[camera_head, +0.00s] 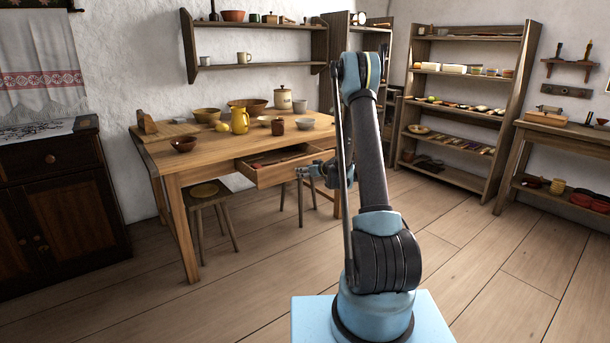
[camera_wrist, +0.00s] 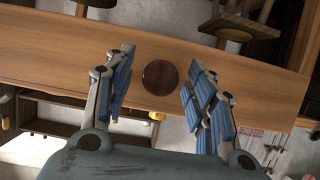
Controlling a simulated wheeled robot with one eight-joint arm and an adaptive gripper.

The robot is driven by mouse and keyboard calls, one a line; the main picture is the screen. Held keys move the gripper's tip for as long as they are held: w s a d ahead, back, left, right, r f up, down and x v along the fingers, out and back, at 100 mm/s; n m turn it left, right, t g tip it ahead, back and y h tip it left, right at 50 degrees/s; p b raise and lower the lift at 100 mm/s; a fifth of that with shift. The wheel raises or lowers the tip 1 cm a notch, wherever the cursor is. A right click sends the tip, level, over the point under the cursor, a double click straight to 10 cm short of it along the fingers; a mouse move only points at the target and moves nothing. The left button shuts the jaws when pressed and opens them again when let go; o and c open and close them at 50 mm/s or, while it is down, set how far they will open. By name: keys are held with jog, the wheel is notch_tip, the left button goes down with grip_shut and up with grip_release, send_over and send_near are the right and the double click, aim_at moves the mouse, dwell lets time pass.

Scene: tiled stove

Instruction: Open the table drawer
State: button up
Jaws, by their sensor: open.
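The table drawer (camera_head: 262,178) juts partly out of the wooden table (camera_head: 181,184), and its inside with some items shows in the head view. My gripper (camera_head: 308,172) is just in front of the drawer front, at its right part. In the wrist view the drawer front (camera_wrist: 250,84) runs across as a wooden band with a round dark brown knob (camera_wrist: 160,77). My gripper's fingers are spread there, one on each side of the knob, with nothing held. I cannot tell how deep the fingertips reach around the knob. In the head view the knob is hidden.
A yellow jug (camera_head: 239,120), bowls and cups stand on the table. A stool (camera_head: 207,191) is under its left part. A dark cabinet (camera_head: 60,215) stands at left, shelves (camera_head: 462,105) at back right. The floor in front of the table is clear.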

jog(key=v, duration=1.2)
jog(key=shift+d+f, duration=0.1)
jog(key=shift+f, duration=0.05)
jog(key=s+a+r+m+g+h, duration=0.1)
jog(key=s+r+g, duration=0.3)
jog(key=s, duration=0.9)
jog(key=s+a+r+m+g+h, duration=0.1)
jog(key=s+r, duration=0.5)
jog(key=s, duration=0.6)
jog(key=s+d+f+m+g+h, duration=0.1)
jog(key=s+d+f, duration=0.1)
jog(key=s, duration=0.8)
jog(key=s+d+f+m+g+h, duration=0.1)
jog(key=s+d+m+h, duration=0.1)
jog(key=s, duration=0.7)
jog(key=s+d+f+m+g+h, duration=0.1)
jog(key=s+d, duration=0.3)
jog(key=s, duration=0.6)
jog(key=shift+s+f+m+g+h, duration=0.35)
jog(key=shift+f+g+h, duration=0.15)
jog(key=shift+f+h, duration=0.25)
